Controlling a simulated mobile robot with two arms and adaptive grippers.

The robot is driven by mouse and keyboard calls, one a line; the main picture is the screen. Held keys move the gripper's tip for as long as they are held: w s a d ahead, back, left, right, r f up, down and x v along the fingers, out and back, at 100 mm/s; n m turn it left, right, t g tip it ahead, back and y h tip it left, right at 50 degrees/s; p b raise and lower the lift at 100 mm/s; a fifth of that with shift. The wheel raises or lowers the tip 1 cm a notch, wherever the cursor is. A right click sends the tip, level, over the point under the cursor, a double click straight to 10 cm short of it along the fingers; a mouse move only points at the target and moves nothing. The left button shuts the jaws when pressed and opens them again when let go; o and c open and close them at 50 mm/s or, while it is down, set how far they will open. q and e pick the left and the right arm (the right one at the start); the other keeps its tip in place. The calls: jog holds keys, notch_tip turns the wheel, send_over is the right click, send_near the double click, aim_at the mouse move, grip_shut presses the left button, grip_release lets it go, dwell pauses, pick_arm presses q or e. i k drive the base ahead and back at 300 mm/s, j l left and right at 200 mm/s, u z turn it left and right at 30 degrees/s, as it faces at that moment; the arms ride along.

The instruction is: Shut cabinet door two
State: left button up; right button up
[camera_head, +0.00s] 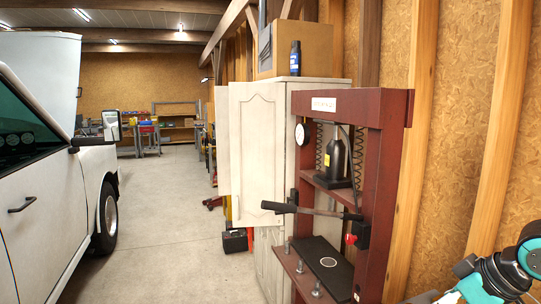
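A white wooden cabinet (298,172) stands against the right wall, partly hidden behind a red press frame. A pale panelled cabinet door (258,150) stands swung open, jutting left from the cabinet into the aisle. A second pale door panel (222,140) shows behind it, farther back, also sticking out. I cannot tell which of them is door two. The cabinet's interior is not visible. Part of my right arm shows at the bottom right corner, far from the doors, without its fingertips in sight. My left gripper is not in view.
The red press (388,170) with a protruding black-handled lever (290,208) stands between me and the cabinet. A white pickup (45,190) fills the left side. A dark toolbox (235,241) sits on the floor by the door. The concrete aisle (165,230) is free.

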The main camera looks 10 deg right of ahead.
aim_at(257, 109)
jog(key=i+l, duration=0.85)
jog(key=l, duration=0.2)
